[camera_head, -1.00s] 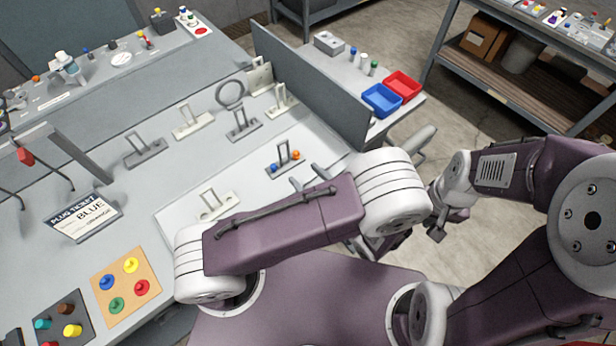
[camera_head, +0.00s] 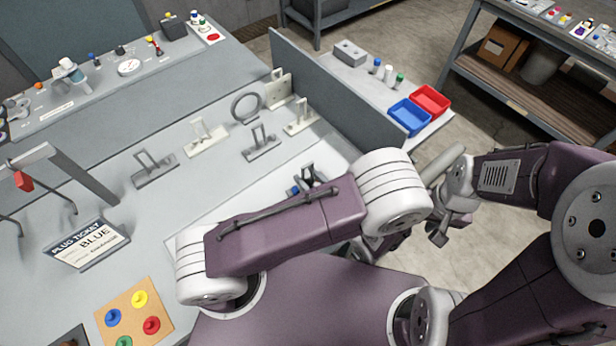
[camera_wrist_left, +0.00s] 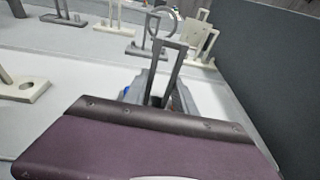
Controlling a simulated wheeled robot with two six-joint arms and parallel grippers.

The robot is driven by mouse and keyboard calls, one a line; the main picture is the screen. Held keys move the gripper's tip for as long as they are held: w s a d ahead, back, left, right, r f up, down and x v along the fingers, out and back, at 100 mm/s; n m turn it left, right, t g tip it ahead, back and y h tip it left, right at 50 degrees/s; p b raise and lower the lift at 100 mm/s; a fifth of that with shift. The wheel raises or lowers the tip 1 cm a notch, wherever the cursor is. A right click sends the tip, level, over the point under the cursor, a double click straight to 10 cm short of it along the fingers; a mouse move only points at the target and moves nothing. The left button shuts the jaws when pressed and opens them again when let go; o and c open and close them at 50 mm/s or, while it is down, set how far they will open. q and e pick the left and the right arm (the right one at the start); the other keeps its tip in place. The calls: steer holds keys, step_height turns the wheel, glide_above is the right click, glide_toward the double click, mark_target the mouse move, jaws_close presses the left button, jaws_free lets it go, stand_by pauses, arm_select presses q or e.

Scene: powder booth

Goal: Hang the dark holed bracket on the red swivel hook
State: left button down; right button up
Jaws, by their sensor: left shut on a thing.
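The dark holed bracket (camera_wrist_left: 171,66) stands upright as a tall open frame in the left wrist view. My left gripper (camera_wrist_left: 160,90) is shut on its lower part. In the head view the bracket (camera_head: 305,177) shows just beyond my left arm link, with a blue plug beside its base. My arm hides most of the left gripper there, and I cannot tell whether the bracket is off the surface. A red piece (camera_head: 24,181), likely the red swivel hook, hangs from the grey rack at the far left. My right gripper (camera_head: 440,232) hangs over the floor at the right, its jaws unclear.
Several grey and white brackets (camera_head: 205,141) and a ring stand (camera_head: 248,105) stand beyond the held bracket. A grey partition (camera_head: 330,88) rises to the right. The plug ticket (camera_head: 88,245) stands before the rack. Bench surface between rack and brackets is mostly clear.

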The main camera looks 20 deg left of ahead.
mark_target(307, 167)
arm_select(q)
steer(key=shift+a, duration=0.15)
step_height(307, 167, up, 5)
steer(key=p, duration=0.4)
steer(key=shift+p, duration=0.4)
